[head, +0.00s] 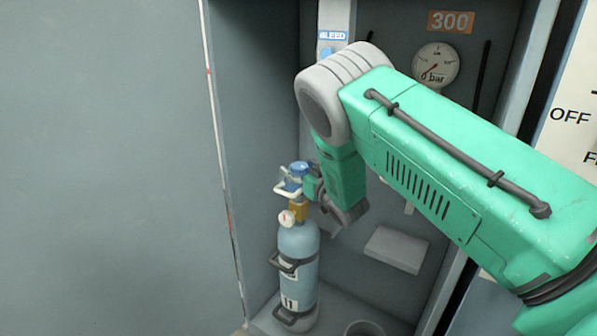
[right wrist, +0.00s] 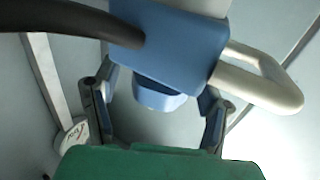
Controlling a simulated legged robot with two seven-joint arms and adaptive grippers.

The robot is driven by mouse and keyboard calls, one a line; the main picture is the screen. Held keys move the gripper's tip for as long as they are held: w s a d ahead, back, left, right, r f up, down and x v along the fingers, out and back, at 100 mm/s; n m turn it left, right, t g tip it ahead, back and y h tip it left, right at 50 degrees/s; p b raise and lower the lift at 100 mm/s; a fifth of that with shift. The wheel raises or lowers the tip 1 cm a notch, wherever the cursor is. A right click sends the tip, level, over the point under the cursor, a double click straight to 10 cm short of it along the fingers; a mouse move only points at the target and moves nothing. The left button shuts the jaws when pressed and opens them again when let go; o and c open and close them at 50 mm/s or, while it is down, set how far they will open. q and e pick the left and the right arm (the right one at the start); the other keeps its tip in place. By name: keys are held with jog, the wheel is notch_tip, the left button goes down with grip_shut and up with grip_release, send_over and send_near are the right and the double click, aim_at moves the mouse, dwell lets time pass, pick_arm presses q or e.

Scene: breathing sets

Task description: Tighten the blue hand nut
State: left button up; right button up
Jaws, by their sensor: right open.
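A blue fitting with a pale loop handle sits on top of the light blue gas cylinder (head: 298,255). Its blue top (head: 299,167) shows in the head view, just left of my right gripper (head: 313,188). The right wrist view shows a large blue block (right wrist: 170,45) with a white loop handle (right wrist: 265,82). A smaller blue piece below it, which looks like the hand nut (right wrist: 158,95), lies between my right gripper's spread fingers (right wrist: 160,88). The right gripper is open; contact cannot be told. My left gripper is not in view.
The cylinder stands upright in a grey cabinet, with a small gauge (head: 287,218) on its valve. A wall gauge (head: 436,65) hangs under an orange 300 label (head: 451,21). A dark hose (right wrist: 70,18) crosses the wrist view. A grey block (head: 397,249) is to the right.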

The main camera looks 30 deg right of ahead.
jog(key=shift+c, duration=0.5)
jog(key=c, duration=1.1)
jog(key=shift+m+h, duration=0.4)
jog(key=shift+h, duration=0.1)
